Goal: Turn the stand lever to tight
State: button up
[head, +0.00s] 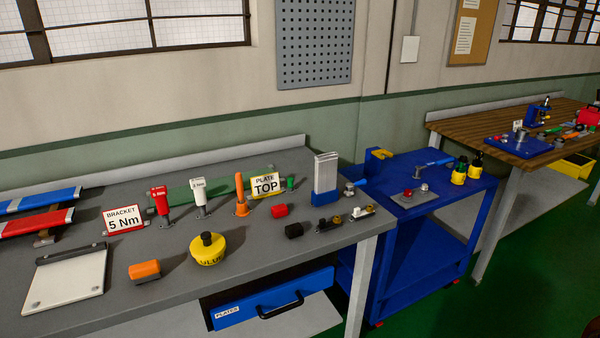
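An upright silver profile (326,170) stands in a blue stand base (325,198) at the right end of the grey workbench. A small lever with a blue handle (359,182) and a grey metal hub (349,190) shows just right of it. The handle points right and slightly up, over the bench's edge. I cannot tell whether it joins the stand, or if it is tight or loose. A similar blue-handled lever (436,163) is on the blue cart. My gripper is not in view.
The grey bench (270,255) holds signs reading "BRACKET 5 Nm" (124,220) and "PLATE TOP" (265,185), red and white drivers, and a yellow round pot (207,249). The blue cart (420,205) stands close on the right.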

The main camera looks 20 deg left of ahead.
aim_at(349, 192)
jog(key=u, duration=0.9)
jog(key=i, duration=0.75)
jog(key=u, duration=0.75)
